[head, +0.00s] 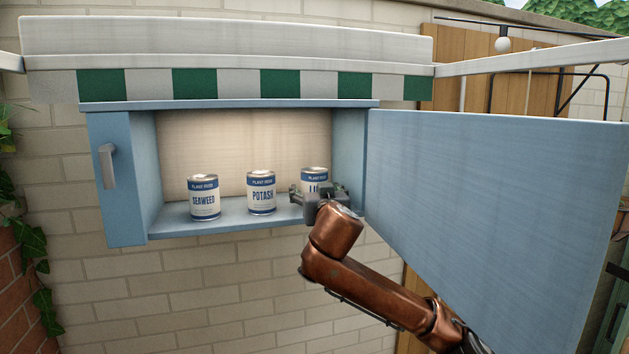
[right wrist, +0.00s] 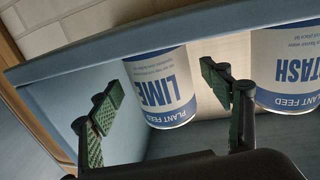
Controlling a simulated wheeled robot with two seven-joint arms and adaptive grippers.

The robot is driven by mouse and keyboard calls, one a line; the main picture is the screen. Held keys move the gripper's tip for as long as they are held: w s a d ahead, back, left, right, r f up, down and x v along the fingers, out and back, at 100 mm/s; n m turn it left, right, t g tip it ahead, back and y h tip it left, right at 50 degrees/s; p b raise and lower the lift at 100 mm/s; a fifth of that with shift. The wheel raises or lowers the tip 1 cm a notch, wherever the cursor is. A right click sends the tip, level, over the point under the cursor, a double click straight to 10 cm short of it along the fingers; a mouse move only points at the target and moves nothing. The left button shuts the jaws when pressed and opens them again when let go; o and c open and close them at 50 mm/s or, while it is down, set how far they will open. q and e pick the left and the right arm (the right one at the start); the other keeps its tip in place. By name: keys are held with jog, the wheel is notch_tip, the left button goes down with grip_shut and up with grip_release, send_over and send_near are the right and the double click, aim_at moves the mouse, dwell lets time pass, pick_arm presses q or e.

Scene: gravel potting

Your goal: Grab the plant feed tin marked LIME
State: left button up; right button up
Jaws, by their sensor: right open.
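The LIME tin (head: 314,175) is a white and blue plant feed can. It stands upright at the right end of the blue cabinet's shelf (head: 232,224), its lower part hidden by my right gripper (head: 318,191). In the right wrist view, the LIME tin (right wrist: 161,92) appears upside down, its label facing the gripper. My right gripper (right wrist: 160,78) is open, with one green-padded finger to each side of the tin in the picture. Gaps show between fingers and tin; how deep the tin sits between them I cannot tell. My left gripper is not in view.
The POTASH tin (head: 261,194) stands left of the LIME tin, close to one finger in the right wrist view. The SEAWEED tin (head: 204,199) stands farther left. The cabinet's open door (head: 490,200) spreads to the right, beside my right arm. A striped awning (head: 240,82) hangs above.

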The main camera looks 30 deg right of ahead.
jog(key=shift+w+d+r, duration=0.15)
jog(key=shift+w+d, duration=0.15)
jog(key=shift+w, duration=0.25)
jog(key=shift+w+f, duration=0.2)
jog(key=shift+w, duration=0.25)
jog(key=shift+s, duration=0.15)
jog(key=c, duration=0.3)
jog(key=shift+r, duration=0.1)
jog(key=c, duration=1.3)
